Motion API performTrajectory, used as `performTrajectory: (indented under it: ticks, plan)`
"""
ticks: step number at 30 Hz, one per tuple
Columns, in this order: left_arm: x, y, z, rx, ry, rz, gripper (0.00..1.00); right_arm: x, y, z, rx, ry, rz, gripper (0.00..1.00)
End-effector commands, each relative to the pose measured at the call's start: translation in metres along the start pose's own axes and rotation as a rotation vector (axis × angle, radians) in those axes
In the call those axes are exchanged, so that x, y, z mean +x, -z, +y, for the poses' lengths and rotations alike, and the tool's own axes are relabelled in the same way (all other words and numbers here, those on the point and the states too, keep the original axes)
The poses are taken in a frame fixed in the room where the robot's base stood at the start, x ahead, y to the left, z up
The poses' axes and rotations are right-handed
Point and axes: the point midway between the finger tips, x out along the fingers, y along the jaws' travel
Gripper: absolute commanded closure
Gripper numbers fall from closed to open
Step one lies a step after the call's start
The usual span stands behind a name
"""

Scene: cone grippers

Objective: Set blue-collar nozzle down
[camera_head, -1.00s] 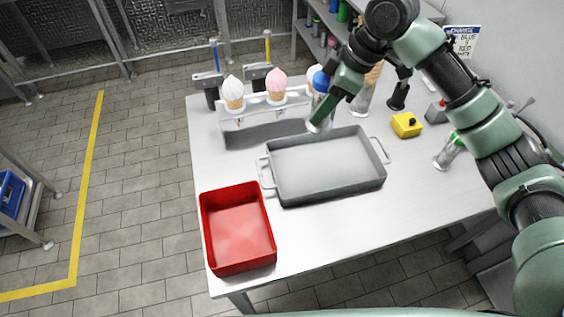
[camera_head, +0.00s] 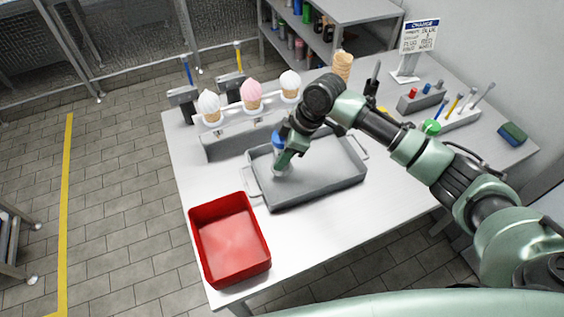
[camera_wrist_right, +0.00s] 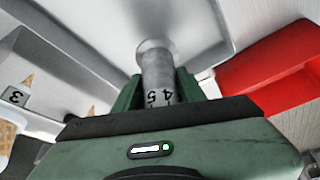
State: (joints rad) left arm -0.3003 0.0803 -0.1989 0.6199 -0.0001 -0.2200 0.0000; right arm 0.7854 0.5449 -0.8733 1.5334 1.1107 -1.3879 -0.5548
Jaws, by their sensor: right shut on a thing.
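The blue-collar nozzle (camera_head: 279,168) is a pale grey metal tube with a blue collar on top. It stands roughly upright over the left part of the grey tray (camera_head: 325,192). My right gripper (camera_head: 285,153) is shut on it, with its green fingers on both sides. In the right wrist view the nozzle (camera_wrist_right: 156,66) sits between the fingers (camera_wrist_right: 158,90), its flared end towards the tray floor and dark digits on its side. I cannot tell whether that end touches the tray. My left gripper is not in view.
A red bin (camera_head: 196,240) stands in front of the tray. A rack (camera_head: 228,146) with several ice cream cones is behind it. A sign (camera_head: 419,36), a green-topped nozzle (camera_head: 430,127) and a tool holder (camera_head: 462,121) are at right. The front right of the table is clear.

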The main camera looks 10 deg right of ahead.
Motion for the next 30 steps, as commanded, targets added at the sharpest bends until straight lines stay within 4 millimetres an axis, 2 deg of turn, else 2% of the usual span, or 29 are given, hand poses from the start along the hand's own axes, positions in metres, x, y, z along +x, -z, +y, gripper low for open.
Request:
performTrajectory:
  ticks: [10,22,23,25,30]
  plan:
    - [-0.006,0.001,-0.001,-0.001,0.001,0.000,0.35,0.038,-0.016,0.000,0.000,0.001,0.001,1.00]
    - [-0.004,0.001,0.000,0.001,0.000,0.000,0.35,0.044,-0.018,0.000,-0.001,-0.002,0.002,1.00]
    - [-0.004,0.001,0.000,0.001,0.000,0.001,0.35,0.045,-0.018,0.000,0.000,-0.001,0.000,0.57]
    - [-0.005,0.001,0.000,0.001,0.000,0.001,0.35,0.044,-0.018,0.000,-0.001,-0.001,0.001,0.37]
    - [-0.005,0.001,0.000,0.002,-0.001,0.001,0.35,0.044,-0.018,0.000,-0.001,-0.001,0.000,0.37]
